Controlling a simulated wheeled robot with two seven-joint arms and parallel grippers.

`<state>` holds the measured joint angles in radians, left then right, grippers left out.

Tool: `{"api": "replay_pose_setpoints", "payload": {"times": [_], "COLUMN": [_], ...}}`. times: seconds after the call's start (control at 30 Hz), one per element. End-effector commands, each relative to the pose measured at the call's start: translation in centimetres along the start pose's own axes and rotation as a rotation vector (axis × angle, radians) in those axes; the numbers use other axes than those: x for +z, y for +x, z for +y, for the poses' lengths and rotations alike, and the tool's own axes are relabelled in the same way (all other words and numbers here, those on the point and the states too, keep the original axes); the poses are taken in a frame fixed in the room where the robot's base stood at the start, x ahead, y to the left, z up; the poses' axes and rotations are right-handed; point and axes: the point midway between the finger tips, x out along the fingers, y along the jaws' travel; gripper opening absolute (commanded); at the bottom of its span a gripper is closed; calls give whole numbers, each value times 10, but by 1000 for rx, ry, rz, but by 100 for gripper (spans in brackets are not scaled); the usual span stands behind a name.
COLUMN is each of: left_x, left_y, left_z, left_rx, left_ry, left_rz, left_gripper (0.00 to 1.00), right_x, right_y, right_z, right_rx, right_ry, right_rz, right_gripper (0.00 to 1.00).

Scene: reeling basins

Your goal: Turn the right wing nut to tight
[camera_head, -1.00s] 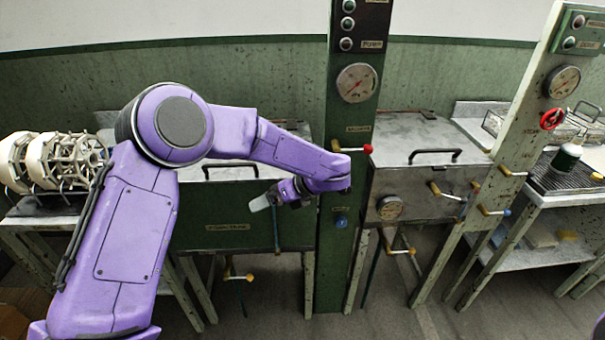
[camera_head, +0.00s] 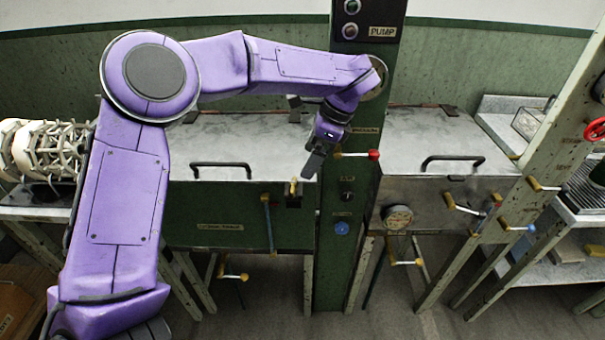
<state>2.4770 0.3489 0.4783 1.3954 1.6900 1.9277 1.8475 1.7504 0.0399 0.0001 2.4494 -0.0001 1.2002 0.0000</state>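A small yellow wing nut (camera_head: 294,187) sits on a dark bracket at the upper right front of the green basin (camera_head: 229,205), just under its grey lid. Whether it is tight cannot be told at this size. My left gripper (camera_head: 315,162) hangs fingers down in front of the narrow gap between that basin and the green post, above and right of the wing nut and apart from it in the picture. Its dark fingers overlap, so its opening cannot be told. No other wing nut is clearly visible on this basin; my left arm hides its left end. My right gripper is out of view.
A green post (camera_head: 344,262) carries a red-tipped lever (camera_head: 360,154) and a blue knob (camera_head: 342,228) close to the right of my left gripper. A black lid handle (camera_head: 222,166) sticks up left of it. A second, metal basin (camera_head: 440,207) stands further right.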

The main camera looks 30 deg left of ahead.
Motion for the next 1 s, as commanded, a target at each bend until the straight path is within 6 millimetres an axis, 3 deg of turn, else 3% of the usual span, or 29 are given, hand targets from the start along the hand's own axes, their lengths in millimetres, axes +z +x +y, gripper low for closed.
{"api": "replay_pose_setpoints", "payload": {"times": [0.2, 0.4, 0.73, 0.77, 0.9, 1.0], "left_x": [2, 0, -1, -1, -1, -1], "left_y": [48, 80, 88, 88, 88, 88], "left_z": [1, 0, 0, 0, 0, 0], "left_rx": [4, 0, -2, -2, -2, -3], "left_ry": [4, 4, 5, 5, 5, 6], "left_rz": [-1, 0, 0, 0, 0, 0], "left_gripper": [94, 94, 94, 87, 42, 38], "right_x": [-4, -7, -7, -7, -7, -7], "right_y": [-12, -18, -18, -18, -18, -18], "right_z": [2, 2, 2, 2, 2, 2], "right_rx": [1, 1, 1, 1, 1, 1], "right_ry": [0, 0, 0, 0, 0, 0], "right_rz": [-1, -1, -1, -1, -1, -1], "right_gripper": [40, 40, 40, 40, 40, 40]}}
